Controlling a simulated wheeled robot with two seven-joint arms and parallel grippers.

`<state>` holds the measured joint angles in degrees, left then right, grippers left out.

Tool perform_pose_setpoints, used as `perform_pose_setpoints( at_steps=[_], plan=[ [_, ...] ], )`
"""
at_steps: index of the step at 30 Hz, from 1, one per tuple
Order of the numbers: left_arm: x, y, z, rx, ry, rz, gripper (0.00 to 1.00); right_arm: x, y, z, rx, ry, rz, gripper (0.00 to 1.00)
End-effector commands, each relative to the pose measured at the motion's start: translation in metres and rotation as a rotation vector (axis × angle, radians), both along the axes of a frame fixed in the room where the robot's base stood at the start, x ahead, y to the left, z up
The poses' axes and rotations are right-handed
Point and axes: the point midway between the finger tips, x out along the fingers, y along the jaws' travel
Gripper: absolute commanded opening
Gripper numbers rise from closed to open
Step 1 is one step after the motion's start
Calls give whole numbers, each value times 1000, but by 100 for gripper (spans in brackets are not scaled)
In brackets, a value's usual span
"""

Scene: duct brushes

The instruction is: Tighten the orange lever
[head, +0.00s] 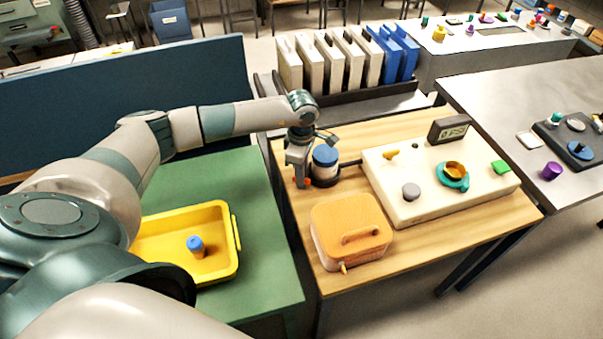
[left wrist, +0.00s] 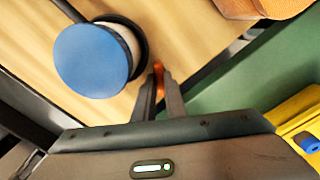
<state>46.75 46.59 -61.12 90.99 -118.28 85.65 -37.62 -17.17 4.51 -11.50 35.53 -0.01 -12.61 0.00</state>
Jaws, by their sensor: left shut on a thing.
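The orange lever (left wrist: 158,78) is a small orange piece at the left edge of the wooden table (head: 410,245). My left gripper (head: 303,184) points down at that edge and is shut on the lever, with a bit of orange showing between the fingertips in the left wrist view. Most of the lever is hidden by the fingers. A white canister with a blue lid (head: 325,156) stands in a dark round base beside the gripper; its lid (left wrist: 92,60) fills the upper left of the left wrist view. My right gripper is not in view.
An orange box with a handle (head: 350,225) stands in front on the table. A cream panel (head: 425,200) with knobs and a gauge (head: 450,128) is to the right. A yellow tray (head: 222,215) holding a blue-topped piece (head: 196,246) sits on the green table (head: 270,285). Binders stand behind.

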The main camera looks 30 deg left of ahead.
Motion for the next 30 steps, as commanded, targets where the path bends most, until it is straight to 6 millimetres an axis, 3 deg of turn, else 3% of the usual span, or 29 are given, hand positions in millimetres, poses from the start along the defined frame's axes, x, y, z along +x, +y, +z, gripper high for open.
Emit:
perform_pose_setpoints(
  at_steps=[11, 30],
  plan=[
    [0, 0, -1, -1, -1, 107, 0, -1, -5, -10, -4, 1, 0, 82],
    [1, 0, -1, -1, -1, 509, 0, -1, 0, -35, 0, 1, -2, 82]
  ],
)
